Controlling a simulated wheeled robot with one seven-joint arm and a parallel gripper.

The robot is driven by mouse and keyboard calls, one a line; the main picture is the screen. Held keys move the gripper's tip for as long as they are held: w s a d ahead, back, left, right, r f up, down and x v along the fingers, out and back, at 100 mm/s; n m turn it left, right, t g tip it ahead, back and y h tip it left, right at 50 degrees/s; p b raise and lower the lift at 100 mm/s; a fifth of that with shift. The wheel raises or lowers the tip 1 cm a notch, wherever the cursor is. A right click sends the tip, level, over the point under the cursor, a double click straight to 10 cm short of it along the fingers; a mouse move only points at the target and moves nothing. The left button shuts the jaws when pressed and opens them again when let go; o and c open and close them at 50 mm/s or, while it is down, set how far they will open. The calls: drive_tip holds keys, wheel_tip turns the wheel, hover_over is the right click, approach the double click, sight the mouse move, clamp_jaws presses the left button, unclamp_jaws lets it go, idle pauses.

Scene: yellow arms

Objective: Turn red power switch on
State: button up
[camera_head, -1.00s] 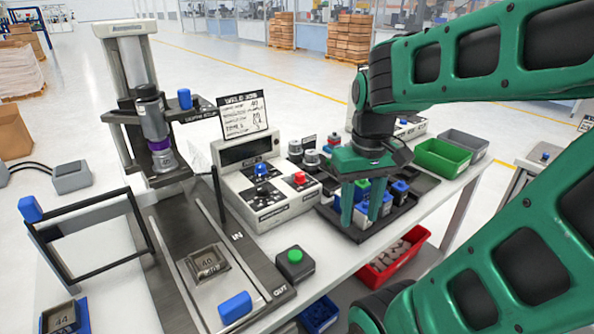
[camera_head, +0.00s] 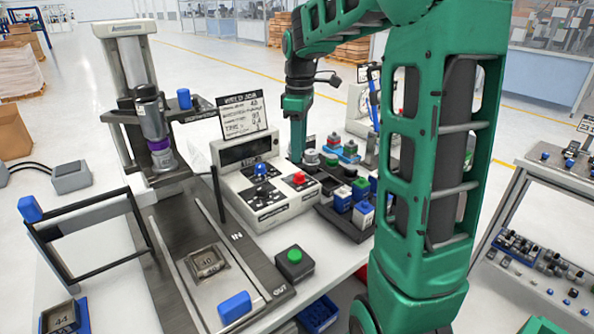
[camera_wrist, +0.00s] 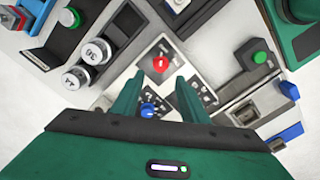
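The red power switch (camera_head: 299,177) is a red knob on a dark panel on top of the white control box (camera_head: 252,186). It also shows in the wrist view (camera_wrist: 160,63), just beyond my fingertips. A blue knob (camera_head: 261,169) sits beside it on the same box; in the wrist view the blue knob (camera_wrist: 148,110) appears between my fingers. My gripper (camera_head: 297,158) points down near the right rear of the box. In the wrist view my gripper (camera_wrist: 157,82) is open and empty, its fingers apart. I see no contact with the red switch. Its exact setting cannot be read.
A sign (camera_head: 243,118) stands behind the box. A green button (camera_head: 294,256) lies in front, and a black tray (camera_head: 345,222) with blue blocks is to the right. Silver cylinders (camera_wrist: 97,51) marked with numbers stand close to the box. A press stands at the left.

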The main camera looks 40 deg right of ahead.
sight(299, 173)
wheel_tip(299, 173, down, 8)
drive_tip(key=shift+r, duration=0.25)
clamp_jaws()
